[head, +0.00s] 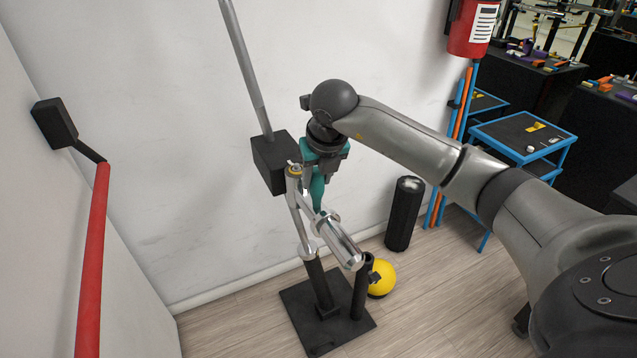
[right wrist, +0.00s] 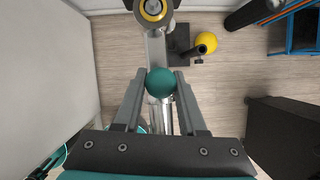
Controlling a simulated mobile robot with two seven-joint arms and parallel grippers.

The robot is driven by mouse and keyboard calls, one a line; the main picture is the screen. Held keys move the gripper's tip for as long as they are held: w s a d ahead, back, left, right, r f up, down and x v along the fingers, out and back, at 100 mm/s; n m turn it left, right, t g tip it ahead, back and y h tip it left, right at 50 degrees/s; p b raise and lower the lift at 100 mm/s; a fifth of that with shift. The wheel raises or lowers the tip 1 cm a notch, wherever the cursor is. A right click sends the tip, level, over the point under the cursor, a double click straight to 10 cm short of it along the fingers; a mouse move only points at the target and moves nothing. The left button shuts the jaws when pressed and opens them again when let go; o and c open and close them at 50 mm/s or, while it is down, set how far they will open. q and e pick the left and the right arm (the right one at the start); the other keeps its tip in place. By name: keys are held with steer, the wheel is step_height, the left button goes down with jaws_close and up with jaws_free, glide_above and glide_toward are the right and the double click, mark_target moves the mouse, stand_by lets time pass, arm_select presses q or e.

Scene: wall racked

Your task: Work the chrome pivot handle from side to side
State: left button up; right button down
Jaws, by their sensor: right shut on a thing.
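The chrome pivot handle (head: 341,240) stands on a dark stand low by the wall, its bar joined to a post with a yellow-ringed pivot cap (head: 294,170). In the right wrist view the chrome bar (right wrist: 155,48) runs from the pivot cap (right wrist: 153,9) to beneath a round teal grip (right wrist: 160,84). In the head view this grip (head: 317,194) is a tapered teal piece reaching down to the chrome. My right gripper (head: 321,173) comes from above and is shut on the teal grip, one finger on each side. My left gripper is not in view.
A dark box (head: 275,160) with a long grey rod is beside the pivot. A red bar (head: 93,250) runs along the left wall. A yellow ball (head: 381,277), a black cylinder (head: 404,214) and a blue-framed cart (head: 520,140) stand to the right. Floor in front is clear.

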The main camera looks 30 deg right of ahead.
steer(key=shift+w+a, duration=0.1)
steer(key=shift+a, duration=0.75)
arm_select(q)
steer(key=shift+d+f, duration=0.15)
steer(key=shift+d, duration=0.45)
arm_select(e)
steer(key=a, duration=0.1)
steer(key=w+a, duration=0.1)
steer(key=shift+a, duration=0.3)
steer(key=shift+w, duration=0.1)
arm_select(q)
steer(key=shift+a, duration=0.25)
arm_select(e)
steer(key=shift+c, duration=2.4)
jaws_free()
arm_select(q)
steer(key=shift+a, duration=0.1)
arm_select(e)
steer(key=shift+d, duration=0.1)
